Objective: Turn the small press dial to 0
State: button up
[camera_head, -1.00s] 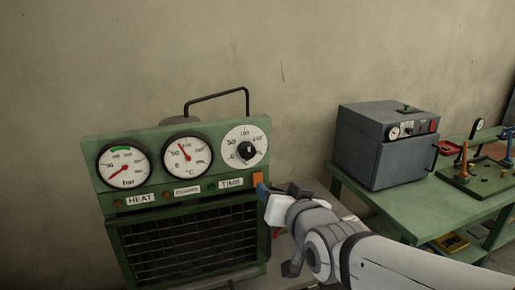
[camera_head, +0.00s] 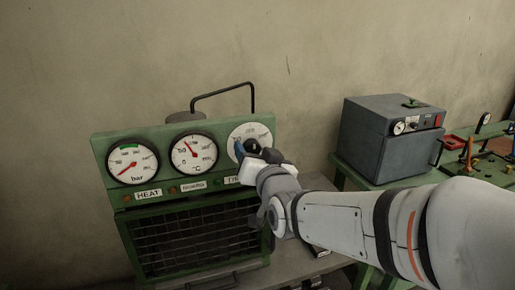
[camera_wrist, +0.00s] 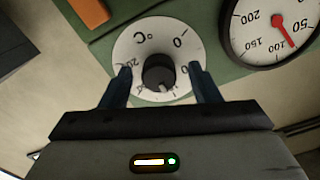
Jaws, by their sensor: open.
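The dial (camera_head: 248,128) is a white round face with a black knob (camera_wrist: 159,74), at the right end of the green press panel. In the wrist view the dial face (camera_wrist: 138,48) appears upside down, with °C, a 0 and a 200 readable. The knob's pale pointer mark is at its lower edge there, away from the 0; the number by it is hard to read. My gripper (camera_wrist: 161,80) is open, with one dark blue finger on each side of the knob and a visible gap to it. In the head view my gripper (camera_head: 254,151) partly hides the dial.
Two gauges, bar (camera_head: 132,161) and °C (camera_head: 194,154), sit left of the dial. A bent black handle (camera_head: 225,92) rises above the panel. A grey box oven (camera_head: 385,140) stands on the green bench to the right. The wall behind is bare.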

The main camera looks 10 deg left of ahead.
jog(key=shift+w, duration=0.1)
jog(key=shift+c, duration=0.3)
jog(key=c, duration=0.9)
jog(key=shift+o, duration=0.2)
jog(key=shift+a, duration=0.35)
jog(key=shift+w+d, duration=0.15)
jog(key=shift+d, duration=0.1)
jog(key=shift+c, duration=0.4)
jog(key=shift+a, duration=0.1)
jog(key=shift+r+n+b, duration=0.1)
jog(key=shift+n+b, duration=0.4)
jog(key=shift+b, duration=0.1)
